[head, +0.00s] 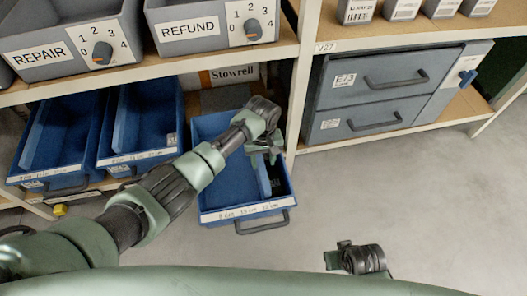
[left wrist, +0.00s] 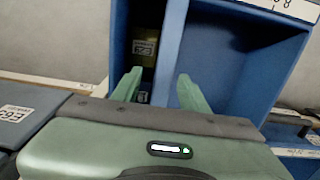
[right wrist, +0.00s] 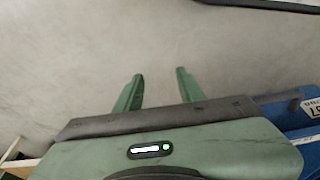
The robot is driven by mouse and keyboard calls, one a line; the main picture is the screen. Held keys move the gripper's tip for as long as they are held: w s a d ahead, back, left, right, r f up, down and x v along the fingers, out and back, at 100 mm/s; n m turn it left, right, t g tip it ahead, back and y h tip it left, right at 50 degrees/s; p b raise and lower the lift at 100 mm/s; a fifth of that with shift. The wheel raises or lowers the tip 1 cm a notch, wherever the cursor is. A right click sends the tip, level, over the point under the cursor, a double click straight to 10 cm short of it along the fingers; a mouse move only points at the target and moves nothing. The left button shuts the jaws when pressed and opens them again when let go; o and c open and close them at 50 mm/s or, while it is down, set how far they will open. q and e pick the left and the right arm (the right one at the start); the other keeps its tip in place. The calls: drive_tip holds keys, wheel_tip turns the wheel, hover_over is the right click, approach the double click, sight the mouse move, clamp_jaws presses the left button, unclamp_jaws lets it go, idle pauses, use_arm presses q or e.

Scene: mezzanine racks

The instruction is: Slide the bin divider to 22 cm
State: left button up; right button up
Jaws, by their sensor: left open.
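The pulled-out blue bin (head: 222,160) has a white scale strip (head: 246,210) on its front; its figures are too small to read surely. Its lighter blue divider (head: 264,180) stands right of the bin's middle, leaving a wide left part and a narrow right part. My left gripper (head: 268,155) is over the bin at the divider. In the left wrist view its open fingers (left wrist: 160,90) lie on either side of the divider (left wrist: 171,45); contact is not clear. My right gripper (head: 340,256) is open and empty above the floor; its fingers (right wrist: 155,88) are apart.
Two more blue bins (head: 60,135) stand at left on the shelf. Grey REPAIR (head: 70,45) and REFUND (head: 200,30) bins with dials are above. A grey drawer cabinet (head: 385,88) is at right. Labelled boxes (left wrist: 145,48) lie in the bin's narrow part. The floor at right is clear.

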use_arm(q)
wheel_tip(320, 180, up, 4)
drive_tip(key=shift+r+p, duration=0.25)
drive_tip(key=shift+p, duration=0.35)
use_arm(e)
drive_tip(key=f, duration=0.1)
drive_tip(key=s+f, duration=0.1)
drive_tip(key=f, duration=0.1)
drive_tip(key=s+f, duration=0.1)
drive_tip(key=f, duration=0.1)
drive_tip(key=shift+d+f, duration=0.1)
drive_tip(key=shift+f, duration=0.05)
